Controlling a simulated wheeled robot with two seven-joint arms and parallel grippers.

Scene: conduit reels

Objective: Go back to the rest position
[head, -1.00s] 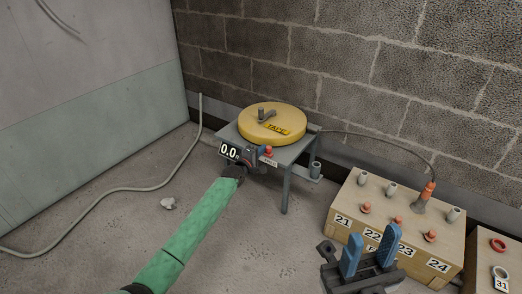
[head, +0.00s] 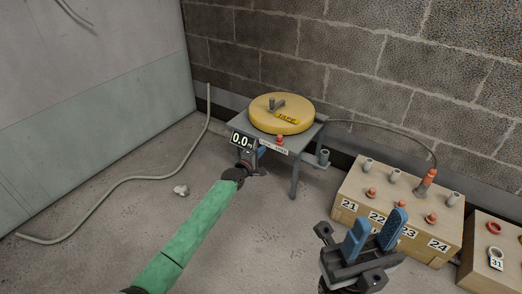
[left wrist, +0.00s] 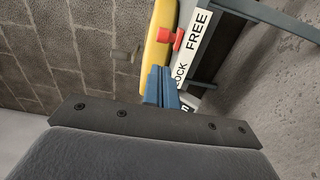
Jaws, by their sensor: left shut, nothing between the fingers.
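My left gripper (head: 262,151) is shut and empty at the end of the green-sleeved arm, just in front of the reel stand (head: 297,147). Its blue fingers are together in the left wrist view (left wrist: 161,85). The red knob (head: 280,139) sits on the stand's front edge by a LOCK/FREE label; the knob also shows in the left wrist view (left wrist: 171,38), beyond the fingertips and apart from them. The yellow tape reel (head: 281,113) lies flat on the stand. My right gripper (head: 376,226) is open and empty in front of the numbered box.
A numbered wooden box (head: 356,222) with pegs and an orange-ended cable stands at right. Another box (head: 479,273) with rings is at far right. A display (head: 242,139) reads 0.0. A grey conduit (head: 125,179) lies on the floor at left. Open floor lies in front.

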